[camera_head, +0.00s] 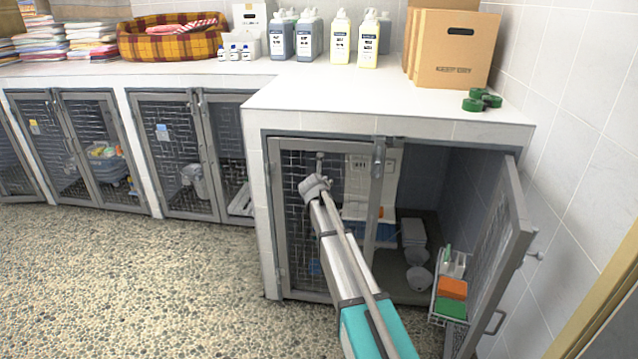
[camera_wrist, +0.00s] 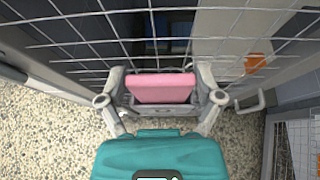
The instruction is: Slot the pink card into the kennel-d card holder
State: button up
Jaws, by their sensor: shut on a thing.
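The pink card (camera_wrist: 160,86) is between the two fingers of my gripper (camera_wrist: 161,78) in the wrist view, lying across the jaws close to a wire mesh. In the head view, my gripper (camera_head: 315,187) is in front of the closed mesh door (camera_head: 296,215) of the near kennel, at its upper part. The card cannot be made out there. No kennel letter is readable, and I cannot clearly make out a card holder on this door. I cannot tell whether the card touches the mesh or a holder.
The kennel's right door (camera_head: 497,240) stands open, with a wire rack (camera_head: 436,298) of cleaning things on it. The white counter (camera_head: 390,100) overhangs the doors. Pebbled floor (camera_head: 130,280) is clear at left.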

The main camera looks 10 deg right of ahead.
jog(key=shift+f+b, duration=0.65)
jog(key=shift+f, duration=0.05)
dwell(0.4)
jog(key=o, duration=0.8)
jog(key=shift+s, duration=0.2)
